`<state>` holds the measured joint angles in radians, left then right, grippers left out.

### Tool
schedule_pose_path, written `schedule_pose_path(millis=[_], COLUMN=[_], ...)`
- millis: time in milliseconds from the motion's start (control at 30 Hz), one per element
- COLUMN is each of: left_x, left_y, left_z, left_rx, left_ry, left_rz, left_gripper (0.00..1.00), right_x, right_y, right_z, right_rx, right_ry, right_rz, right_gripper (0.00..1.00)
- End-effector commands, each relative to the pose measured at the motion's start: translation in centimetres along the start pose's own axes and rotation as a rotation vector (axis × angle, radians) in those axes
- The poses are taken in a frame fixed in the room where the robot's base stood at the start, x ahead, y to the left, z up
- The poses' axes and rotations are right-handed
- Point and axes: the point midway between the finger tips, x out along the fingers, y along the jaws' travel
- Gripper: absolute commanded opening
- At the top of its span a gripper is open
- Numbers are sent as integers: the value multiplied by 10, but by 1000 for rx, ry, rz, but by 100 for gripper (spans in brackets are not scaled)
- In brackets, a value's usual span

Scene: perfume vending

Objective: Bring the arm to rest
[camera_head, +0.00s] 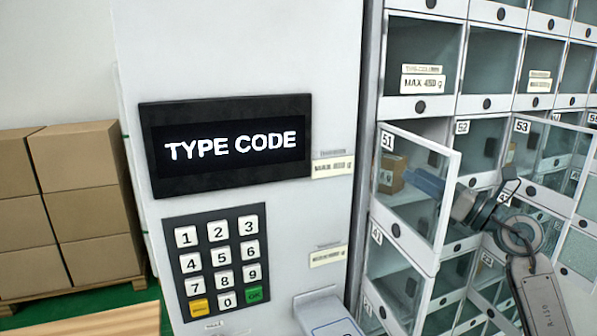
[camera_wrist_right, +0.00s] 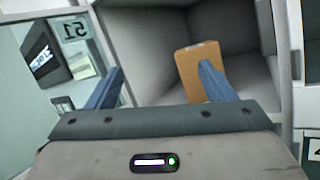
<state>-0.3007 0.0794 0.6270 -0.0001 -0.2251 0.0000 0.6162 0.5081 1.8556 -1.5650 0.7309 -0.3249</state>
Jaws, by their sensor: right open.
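My right gripper (camera_head: 428,186) reaches in from the right, behind the clear open door of compartment 51 (camera_head: 387,143). In the right wrist view the gripper (camera_wrist_right: 160,68) has its two blue fingers wide apart with nothing between them. A small brown box (camera_head: 390,174) sits inside the compartment. In the right wrist view this box (camera_wrist_right: 190,72) is behind the right finger, which covers part of it; I cannot tell whether they touch. My left gripper is not in view.
A panel with a "TYPE CODE" screen (camera_head: 232,145) and a keypad (camera_head: 219,262) stands left of the lockers. The open glass door (camera_wrist_right: 50,60) is close to the left finger. Another door, 53 (camera_head: 548,163), stands tilted out. Brown cartons (camera_head: 84,181) are stacked at the left.

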Motion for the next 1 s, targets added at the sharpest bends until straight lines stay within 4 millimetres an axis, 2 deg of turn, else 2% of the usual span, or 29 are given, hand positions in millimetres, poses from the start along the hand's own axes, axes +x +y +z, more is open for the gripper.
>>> schedule_pose_path(millis=[33,167,267,367,467,533,633,733,800,900,1000], left_x=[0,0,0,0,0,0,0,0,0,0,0], left_y=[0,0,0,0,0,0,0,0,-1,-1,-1], left_z=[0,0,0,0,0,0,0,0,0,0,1], left_rx=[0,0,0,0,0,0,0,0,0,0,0], left_ry=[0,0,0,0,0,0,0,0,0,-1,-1], left_rz=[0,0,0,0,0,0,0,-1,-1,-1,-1], left_gripper=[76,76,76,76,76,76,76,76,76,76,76], right_x=[-7,-33,-63,-99,-141,-172,-219,-264,-292,-324,-347], right_y=[9,17,11,-2,-16,-22,-20,-4,15,47,77], right_z=[-13,-27,-43,-69,-108,-143,-201,-261,-300,-343,-372], right_rx=[111,411,655,904,1151,1317,1543,1733,1842,1952,2020], right_ry=[-88,-339,-524,-701,-867,-974,-1113,-1225,-1284,-1338,-1365], right_rz=[15,8,-45,-141,-279,-403,-615,-856,-1030,-1255,-1439], right_gripper=[76,76,76,76,76,76,76,76,76,76,76])
